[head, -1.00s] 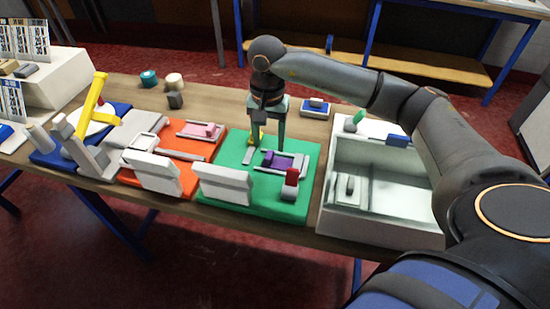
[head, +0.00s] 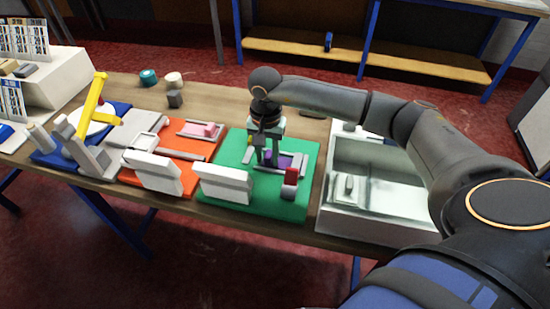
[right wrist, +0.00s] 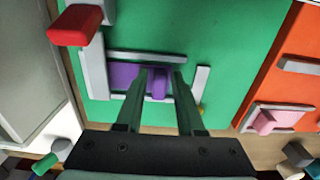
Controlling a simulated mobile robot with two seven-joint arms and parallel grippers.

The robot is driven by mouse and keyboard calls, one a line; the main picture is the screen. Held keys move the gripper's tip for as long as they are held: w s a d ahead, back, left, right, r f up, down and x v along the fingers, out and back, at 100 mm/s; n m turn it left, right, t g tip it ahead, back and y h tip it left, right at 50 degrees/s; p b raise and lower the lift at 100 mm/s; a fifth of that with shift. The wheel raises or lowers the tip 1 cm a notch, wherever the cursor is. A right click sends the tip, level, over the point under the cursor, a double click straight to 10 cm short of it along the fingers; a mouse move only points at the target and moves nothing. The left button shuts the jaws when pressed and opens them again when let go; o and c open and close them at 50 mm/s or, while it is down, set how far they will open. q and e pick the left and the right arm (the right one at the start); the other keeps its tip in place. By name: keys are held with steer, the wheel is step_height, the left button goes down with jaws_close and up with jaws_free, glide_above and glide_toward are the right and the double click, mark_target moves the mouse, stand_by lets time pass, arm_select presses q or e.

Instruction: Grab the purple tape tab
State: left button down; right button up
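The purple tape tab (right wrist: 160,84) stands up from a purple piece (right wrist: 122,78) in a grey frame (right wrist: 140,56) on the green board (head: 225,150). In the head view, the purple (head: 284,160) is partly hidden by my right gripper (head: 267,163), which points down over the frame. In the right wrist view, my right gripper (right wrist: 163,75) is open, with one finger on each side of the tab. Narrow gaps seem to remain; whether a finger touches the tab is unclear. My left gripper is not in view.
A red-topped grey post (head: 291,178) and a white block (head: 223,184) stand on the green board. A white bin (head: 370,235) stands to the right. An orange board (head: 190,185) with a pink piece (head: 205,131) lies to the left, then a yellow-handled device (head: 92,108).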

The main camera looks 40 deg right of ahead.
jaws_close()
steer(key=shift+r, duration=0.2)
stand_by(0.3)
